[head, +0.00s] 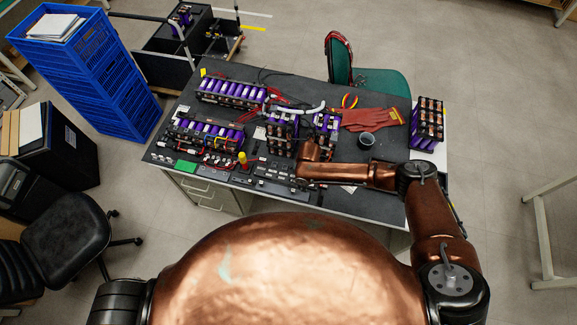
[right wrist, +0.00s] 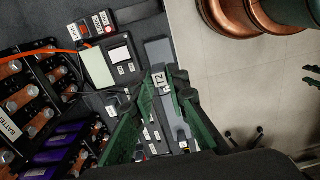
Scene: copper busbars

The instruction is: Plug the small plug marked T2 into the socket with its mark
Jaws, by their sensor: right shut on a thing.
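The small grey plug (right wrist: 160,84) with a white T2 label shows in the right wrist view between the green fingers of my right gripper (right wrist: 163,95). The gripper is shut on it. In the head view my right arm reaches over the table's front, and the right gripper (head: 304,179) is small and dark above the grey strip of modules. A row of dark parts with small white labels (right wrist: 153,148) lies below the fingers in the wrist view. Its marks are too small to read, so I cannot tell the T2 socket. My left gripper is not in view.
Battery packs with purple cells (head: 232,92) crowd the dark table (head: 185,107). A yellow-red button (head: 242,158), a green board (head: 186,166), red gloves (head: 368,119) and a dark cup (head: 366,139) also lie there. The table's front edge is close to my right gripper.

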